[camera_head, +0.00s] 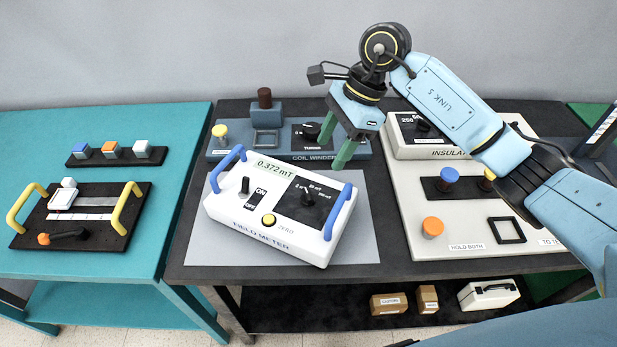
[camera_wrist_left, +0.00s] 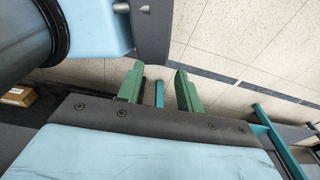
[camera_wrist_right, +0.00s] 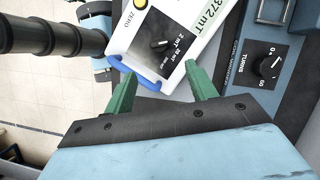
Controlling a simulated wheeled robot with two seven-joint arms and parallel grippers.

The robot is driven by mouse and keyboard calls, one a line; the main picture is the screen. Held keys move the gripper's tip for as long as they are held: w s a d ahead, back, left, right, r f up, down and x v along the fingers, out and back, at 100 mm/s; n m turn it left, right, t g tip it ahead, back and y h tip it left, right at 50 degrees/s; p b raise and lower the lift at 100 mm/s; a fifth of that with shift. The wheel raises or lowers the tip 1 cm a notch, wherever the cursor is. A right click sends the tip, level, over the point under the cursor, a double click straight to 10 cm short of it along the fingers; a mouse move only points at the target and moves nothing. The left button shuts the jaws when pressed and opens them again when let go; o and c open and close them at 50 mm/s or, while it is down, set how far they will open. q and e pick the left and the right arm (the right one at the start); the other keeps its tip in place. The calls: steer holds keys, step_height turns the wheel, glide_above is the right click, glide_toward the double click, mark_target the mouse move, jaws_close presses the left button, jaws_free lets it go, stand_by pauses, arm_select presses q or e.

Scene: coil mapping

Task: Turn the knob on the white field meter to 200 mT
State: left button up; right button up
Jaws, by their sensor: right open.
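The white field meter (camera_head: 225,208) lies on a grey mat, turned slightly, its display reading 0.372 mT. Its black range knob (camera_head: 308,199) sits on a black panel marked 2, 20 and 200 mT. The knob also shows in the right wrist view (camera_wrist_right: 160,45), where its pointer seems to face the 2 mT mark. My right gripper (camera_head: 330,154) is open and empty, above and behind the meter's right part. In the right wrist view its fingers (camera_wrist_right: 160,70) frame the meter's edge, apart from the knob. My left gripper (camera_wrist_left: 159,68) is open and empty over the floor.
Blue handles (camera_head: 338,212) stand at both ends of the meter. A yellow ZERO button (camera_head: 268,220) and an ON/OFF switch (camera_head: 245,186) share its face. The coil winder (camera_head: 365,149) stands behind. A light board (camera_head: 405,200) with coloured knobs lies to the right, and a teal table (camera_head: 120,245) to the left.

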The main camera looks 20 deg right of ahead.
glide_toward(309, 193)
steer(key=x, duration=0.2)
steer(key=shift+a+f, duration=0.2)
steer(key=shift+f, duration=0.15)
steer(key=x, duration=0.4)
steer(key=shift+a+f, duration=0.15)
steer(key=shift+f, duration=0.25)
steer(key=shift+a+f, duration=0.1)
steer(key=shift+f, duration=0.2)
steer(key=shift+c, duration=0.3)
arm_select(q)
steer(key=shift+s+a, duration=0.1)
steer(key=shift+s, duration=0.9)
arm_select(e)
steer(key=c, duration=0.9)
